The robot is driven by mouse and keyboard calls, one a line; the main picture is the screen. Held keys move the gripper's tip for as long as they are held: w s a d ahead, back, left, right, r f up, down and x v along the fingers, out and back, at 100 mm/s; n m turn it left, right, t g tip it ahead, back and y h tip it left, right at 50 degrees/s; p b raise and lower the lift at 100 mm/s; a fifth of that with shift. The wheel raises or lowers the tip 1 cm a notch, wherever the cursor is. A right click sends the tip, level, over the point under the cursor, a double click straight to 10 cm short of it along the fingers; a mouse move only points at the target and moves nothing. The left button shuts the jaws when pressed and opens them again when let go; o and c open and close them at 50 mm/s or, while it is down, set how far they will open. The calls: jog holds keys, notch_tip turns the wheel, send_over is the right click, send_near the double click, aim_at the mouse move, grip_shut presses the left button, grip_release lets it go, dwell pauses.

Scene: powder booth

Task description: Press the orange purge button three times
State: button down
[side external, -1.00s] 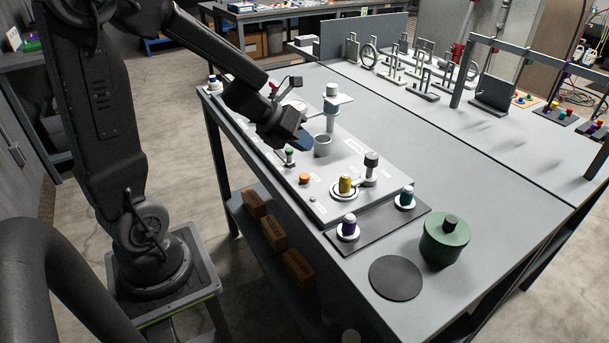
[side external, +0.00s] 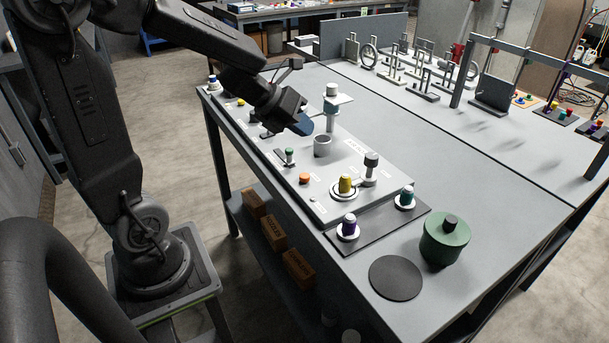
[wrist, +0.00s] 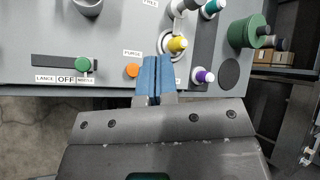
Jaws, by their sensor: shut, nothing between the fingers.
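The orange purge button (side external: 304,178) is a small round knob on the grey panel (side external: 335,205), left of the yellow knob in the side view. In the wrist view the orange button (wrist: 132,70) lies just left of my fingertips, beside the label PURGE. My gripper (side external: 306,129) is shut and empty, its blue fingers tilted down above the panel, apart from the button in the side view. In the wrist view the blue fingers (wrist: 155,62) are together and point up the picture. Nothing hides the button.
A yellow knob (side external: 345,184) and a grey-topped post (side external: 371,165) stand close to the button. A green-topped lever (side external: 289,156) and a metal cup (side external: 322,146) are on the other side. Purple (side external: 348,226) and teal (side external: 407,195) knobs, and a green canister (side external: 445,239), stand farther off.

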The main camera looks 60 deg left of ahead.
aim_at(303, 174)
jog(key=shift+f, duration=4.45)
jog(key=shift+f, duration=0.4)
jog(key=shift+f, duration=0.45)
jog(key=shift+r, duration=0.9)
jog(key=shift+r, duration=2.5)
